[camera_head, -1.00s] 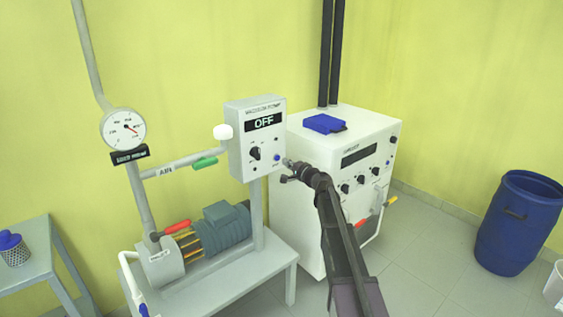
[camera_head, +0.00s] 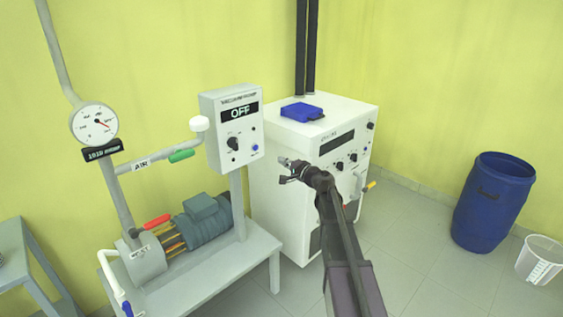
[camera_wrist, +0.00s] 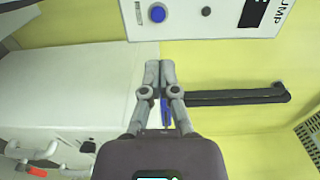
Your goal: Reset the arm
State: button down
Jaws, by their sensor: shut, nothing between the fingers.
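My gripper (camera_head: 286,163) is shut and empty in the head view. It hangs in the air in front of the white cabinet, to the right of and a little below the vacuum pump control box (camera_head: 231,129). The box's display reads OFF, and it has a black knob and a blue button. In the wrist view my gripper (camera_wrist: 159,66) has its fingertips together, pointing toward the lower edge of the control box (camera_wrist: 200,14). The blue button (camera_wrist: 158,13) shows just beyond the fingertips, apart from them.
The white cabinet (camera_head: 275,185) has a blue item (camera_head: 302,112) on top. The pump motor (camera_head: 203,221) sits on a grey table (camera_head: 215,267) at left, below a pressure gauge (camera_head: 94,124). A blue barrel (camera_head: 492,203) and white bucket (camera_head: 540,259) stand at right, with open floor before them.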

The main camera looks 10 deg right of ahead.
jog(key=shift+a, duration=0.1)
dwell(0.3)
jog(key=s+a+f+n+g+h, duration=0.1)
jog(key=s+a+f+n+g, duration=0.4)
jog(key=s, duration=0.3)
jog(key=s+a+f+n+g, duration=0.3)
jog(key=s+a+f+g, duration=0.1)
jog(key=s+a+f, duration=0.3)
jog(key=s+d+f+n+g+h, duration=0.25)
jog(key=s+f+g, duration=0.2)
jog(key=s, duration=0.55)
jog(key=s+d+f+n+g+h, duration=0.1)
jog(key=s+d+n+g+h, duration=0.15)
jog(key=s+h, duration=0.55)
notch_tip(320, 180, up, 15)
jog(key=s+m+y+p, duration=0.1)
jog(key=y+p, duration=0.1)
jog(key=p, duration=1.4)
jog(key=shift+s+d, duration=0.2)
jog(key=shift+s, duration=0.15)
jog(key=shift+y, duration=0.25)
